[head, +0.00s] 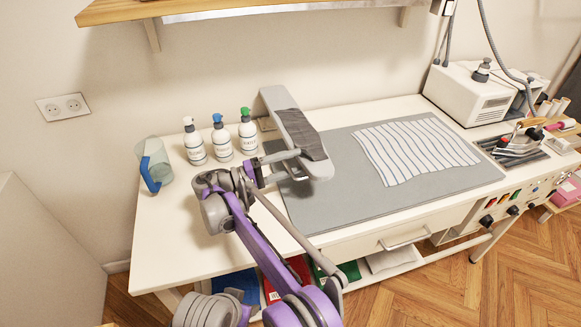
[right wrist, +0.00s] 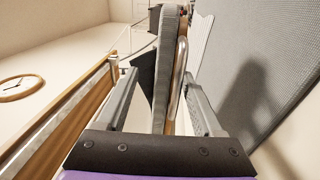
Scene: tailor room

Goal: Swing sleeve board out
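The sleeve board (head: 295,132) is a long, narrow grey padded board with a darker cover patch, near the back middle of the table. Its near end is by my right gripper (head: 290,165), which reaches in from the lower left. In the right wrist view the sleeve board (right wrist: 172,50) runs between my two spread fingers (right wrist: 160,88), with a curved metal bar (right wrist: 181,75) beside it. The fingers look apart, with gaps to the board; the exact contact is unclear. The board's mount is partly hidden. My left gripper is not in view.
Several bottles (head: 221,138) and a clear jug with a blue handle (head: 154,168) stand left of the board. Striped cloth (head: 415,150) lies on the grey mat (head: 345,205). A white machine (head: 478,92) is at the back right. A shelf (head: 160,8) hangs above.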

